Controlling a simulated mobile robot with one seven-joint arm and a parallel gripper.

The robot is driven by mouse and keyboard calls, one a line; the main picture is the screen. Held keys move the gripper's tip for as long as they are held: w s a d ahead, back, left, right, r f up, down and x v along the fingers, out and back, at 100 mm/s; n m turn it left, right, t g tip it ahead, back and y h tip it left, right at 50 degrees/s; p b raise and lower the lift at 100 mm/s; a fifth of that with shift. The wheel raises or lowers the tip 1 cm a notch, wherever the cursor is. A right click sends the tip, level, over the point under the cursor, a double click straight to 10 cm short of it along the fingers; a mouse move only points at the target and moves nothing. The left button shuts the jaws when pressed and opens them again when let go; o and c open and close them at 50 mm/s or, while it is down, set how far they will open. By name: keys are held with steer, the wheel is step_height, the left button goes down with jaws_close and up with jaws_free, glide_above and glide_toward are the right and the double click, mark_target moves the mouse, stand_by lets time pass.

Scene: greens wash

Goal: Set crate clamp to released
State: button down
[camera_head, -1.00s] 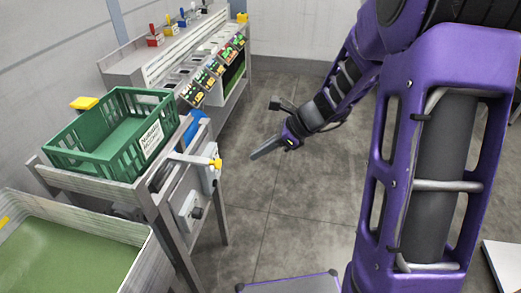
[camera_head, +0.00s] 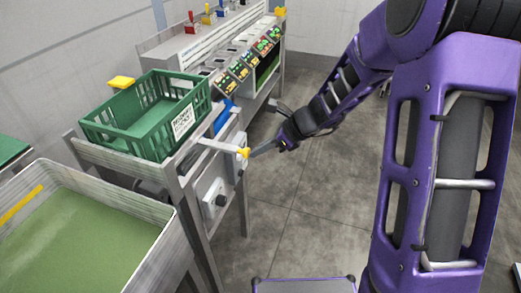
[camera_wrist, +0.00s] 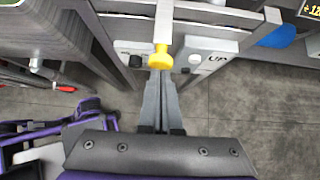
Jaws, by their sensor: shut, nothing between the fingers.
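The crate clamp shows as a pale lever bar (camera_head: 218,145) with a yellow knob (camera_head: 243,153) at its end, on the side of the stand beside the green crate (camera_head: 150,115). In the wrist view the lever (camera_wrist: 163,22) points toward me and its yellow knob (camera_wrist: 160,58) lies right at my fingertips. My gripper (camera_head: 254,153) is shut and empty, its tips at the knob. The wrist view shows the two fingers (camera_wrist: 161,78) together. I cannot tell whether they touch the knob.
A grey metal stand (camera_head: 120,160) holds the crate. A panel marked "UP" (camera_wrist: 212,62) and a blue part (camera_wrist: 278,37) sit right of the lever in the wrist view. A basin with green contents (camera_head: 75,240) stands at front left. The floor (camera_head: 300,215) to the right is open.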

mark_target(235, 148)
steer(key=a, duration=0.1)
steer(key=w+a, duration=0.1)
steer(key=a, duration=0.1)
steer(key=w+a+p, duration=0.1)
steer(key=a, duration=0.1)
steer(key=shift+a, duration=0.15)
